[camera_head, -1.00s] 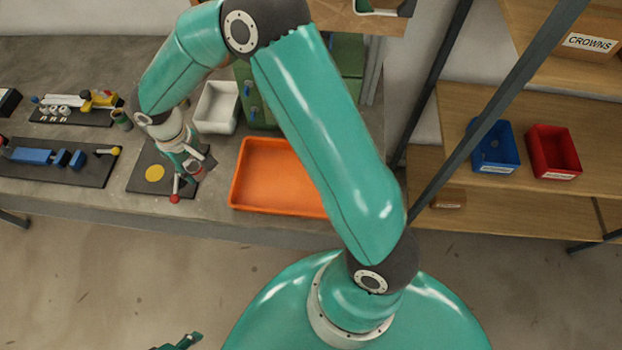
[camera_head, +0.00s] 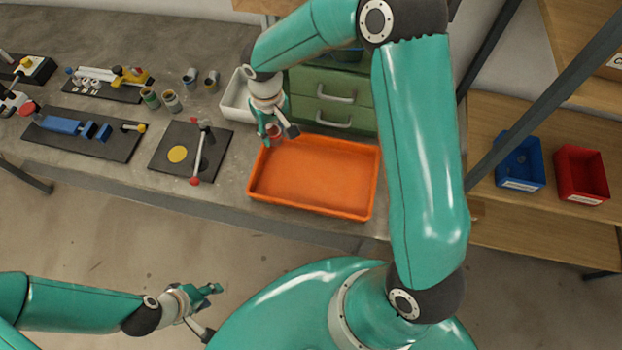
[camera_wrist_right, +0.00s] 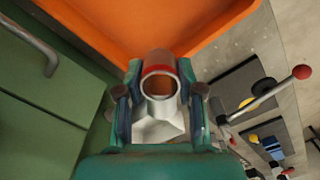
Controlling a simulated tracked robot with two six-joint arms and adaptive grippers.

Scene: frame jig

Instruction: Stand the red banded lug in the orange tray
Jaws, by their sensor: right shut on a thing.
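The red banded lug (camera_wrist_right: 160,84) is a grey metal tube with a red band and a wider pale foot. In the right wrist view it sits between the fingers of my right gripper (camera_wrist_right: 159,100), which is shut on it. In the head view my right gripper (camera_head: 273,133) is at the back left corner of the orange tray (camera_head: 258,196), and the lug is mostly hidden there. The tray looks empty. It also shows in the right wrist view (camera_wrist_right: 115,30). My left gripper (camera_head: 205,292) is low in the head view, away from the bench; its finger opening is unclear.
A green drawer unit (camera_head: 335,97) stands right behind the tray, with a white bin (camera_head: 236,103) beside it. Left of the tray is a dark plate (camera_head: 215,146) with a yellow disc and a red-knobbed lever. Several small cups and jigs stand further left.

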